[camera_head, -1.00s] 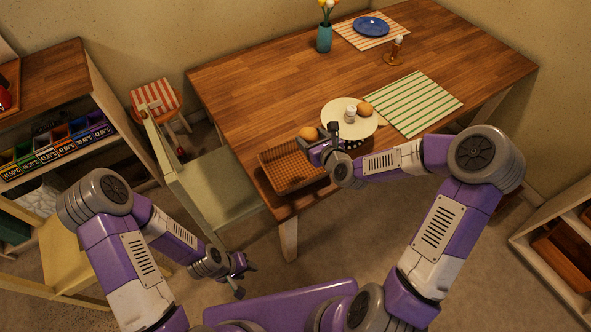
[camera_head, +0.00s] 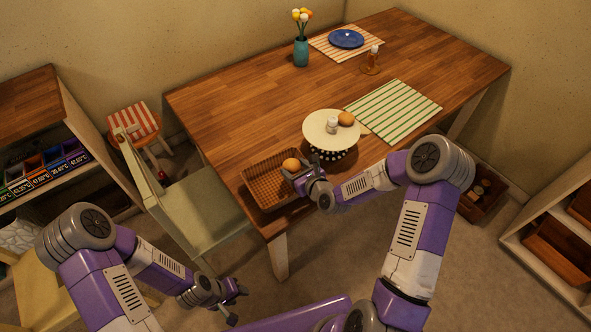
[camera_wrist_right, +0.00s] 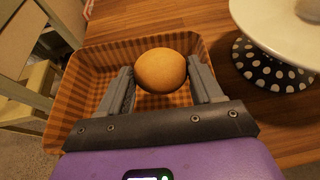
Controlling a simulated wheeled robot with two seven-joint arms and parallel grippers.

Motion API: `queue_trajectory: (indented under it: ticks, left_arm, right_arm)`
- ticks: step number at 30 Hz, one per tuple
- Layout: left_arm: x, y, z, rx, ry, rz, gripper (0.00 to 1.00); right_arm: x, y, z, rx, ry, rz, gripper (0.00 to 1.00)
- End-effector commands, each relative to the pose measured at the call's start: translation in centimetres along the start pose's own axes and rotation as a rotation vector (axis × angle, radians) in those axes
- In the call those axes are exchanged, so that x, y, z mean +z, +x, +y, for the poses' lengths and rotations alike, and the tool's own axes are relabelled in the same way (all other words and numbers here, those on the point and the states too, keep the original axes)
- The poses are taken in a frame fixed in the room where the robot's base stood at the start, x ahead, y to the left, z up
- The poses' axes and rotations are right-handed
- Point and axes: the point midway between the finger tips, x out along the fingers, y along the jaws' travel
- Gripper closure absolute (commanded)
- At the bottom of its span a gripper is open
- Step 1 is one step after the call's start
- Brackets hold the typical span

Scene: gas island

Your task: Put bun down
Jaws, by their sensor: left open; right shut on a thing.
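A round golden bun (camera_head: 291,165) is held by my right gripper (camera_head: 296,174) over the right part of a brown woven basket (camera_head: 262,200). In the right wrist view the bun (camera_wrist_right: 161,71) sits between the two grey fingers (camera_wrist_right: 163,85), with the basket (camera_wrist_right: 85,82) behind and below it. I cannot tell whether the bun touches the basket's bottom. My left gripper (camera_head: 235,301) is open and empty, low over the floor, away from the table.
The cake stand has a dotted base and also bears a small white shaker (camera_head: 332,125). It stands close to the basket's right. A green chair (camera_head: 200,215) is at the table's left edge. A striped placemat (camera_head: 394,110) lies farther right.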

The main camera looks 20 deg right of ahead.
Motion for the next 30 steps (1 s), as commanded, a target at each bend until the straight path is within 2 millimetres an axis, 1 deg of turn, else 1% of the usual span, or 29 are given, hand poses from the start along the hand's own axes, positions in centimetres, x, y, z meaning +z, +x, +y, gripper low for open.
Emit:
queue_trajectory:
  ticks: [13,16,17,21,22,30]
  left_arm:
    - [-0.1,1.1,-0.4,0.000,0.000,0.000,0.57]
    - [0.0,1.1,-0.4,0.000,0.000,0.000,0.57]
    - [0.0,1.1,-0.4,0.000,0.000,0.000,0.57]
    - [0.0,1.0,-0.4,0.000,0.000,0.000,0.57]
    - [0.0,1.0,-0.4,0.000,0.000,0.000,0.57]
    - [0.0,1.0,-0.4,0.000,0.000,0.000,0.57]
  right_arm:
    - [-1.2,0.5,0.1,0.000,0.001,0.001,0.65]
    - [-1.1,0.5,0.1,0.000,0.000,0.000,0.65]
    - [-1.1,0.4,0.1,0.000,0.001,0.001,0.33]
    - [-1.1,0.4,0.1,0.000,0.001,0.001,0.12]
    - [-1.1,0.4,0.1,0.000,0.001,0.001,0.09]
    - [-1.0,0.4,0.1,0.000,0.000,0.001,0.09]
